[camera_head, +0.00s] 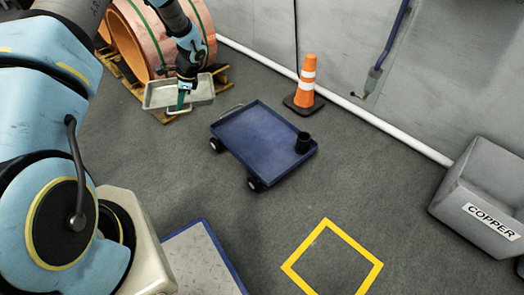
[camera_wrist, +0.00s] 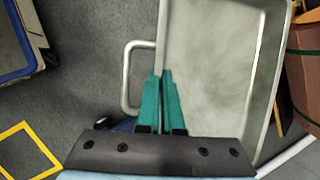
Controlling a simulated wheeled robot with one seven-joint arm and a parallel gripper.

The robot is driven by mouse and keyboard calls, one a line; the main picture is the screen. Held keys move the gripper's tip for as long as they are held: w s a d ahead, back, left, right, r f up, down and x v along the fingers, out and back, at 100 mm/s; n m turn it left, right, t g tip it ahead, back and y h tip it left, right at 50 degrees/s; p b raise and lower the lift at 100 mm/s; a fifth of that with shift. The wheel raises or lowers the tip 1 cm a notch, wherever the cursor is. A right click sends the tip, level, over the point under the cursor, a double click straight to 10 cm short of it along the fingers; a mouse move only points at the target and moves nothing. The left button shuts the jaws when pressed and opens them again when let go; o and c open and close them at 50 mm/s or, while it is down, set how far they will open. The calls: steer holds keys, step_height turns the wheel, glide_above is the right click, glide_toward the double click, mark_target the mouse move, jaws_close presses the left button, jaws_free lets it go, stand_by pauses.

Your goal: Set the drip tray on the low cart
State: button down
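The drip tray (camera_head: 205,88) is a shallow pale-grey metal pan. In the head view it is at upper left, by the copper coils. In the wrist view the drip tray (camera_wrist: 215,75) fills the right half, with a loop handle (camera_wrist: 127,80) on its near wall. My gripper (camera_head: 181,103) has its teal fingers closed on that wall's rim, beside the handle; the fingers also show in the wrist view (camera_wrist: 160,73). The low cart (camera_head: 255,133) is blue and wheeled, at centre, right of the tray. Whether the tray touches the floor is hard to tell.
A black cup (camera_head: 303,143) stands on the cart's right corner. An orange cone (camera_head: 305,85) stands behind the cart. Copper coils (camera_head: 150,40) on a pallet are behind the tray. A grey COPPER bin (camera_head: 480,195) is at right. Floor around the yellow square (camera_head: 325,225) is clear.

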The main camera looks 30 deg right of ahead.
steer(key=d+f+m+t+h+b, duration=0.25)
steer(key=d+f+m+b, duration=0.45)
steer(key=d+f+b, duration=0.55)
steer(key=m+h+b, duration=0.2)
steer(key=m+b, duration=0.3)
glide_above(238, 142)
steer(key=s, duration=0.1)
step_height(238, 142, down, 8)
steer(key=shift+g, duration=0.35)
step_height(238, 142, down, 9)
steer(key=b, duration=0.4)
steer(key=shift+s, duration=0.1)
steer(key=shift+f, duration=0.2)
steer(key=c, duration=1.1)
jaws_free()
steer(key=shift+n, duration=0.3)
steer(key=shift+r, duration=0.1)
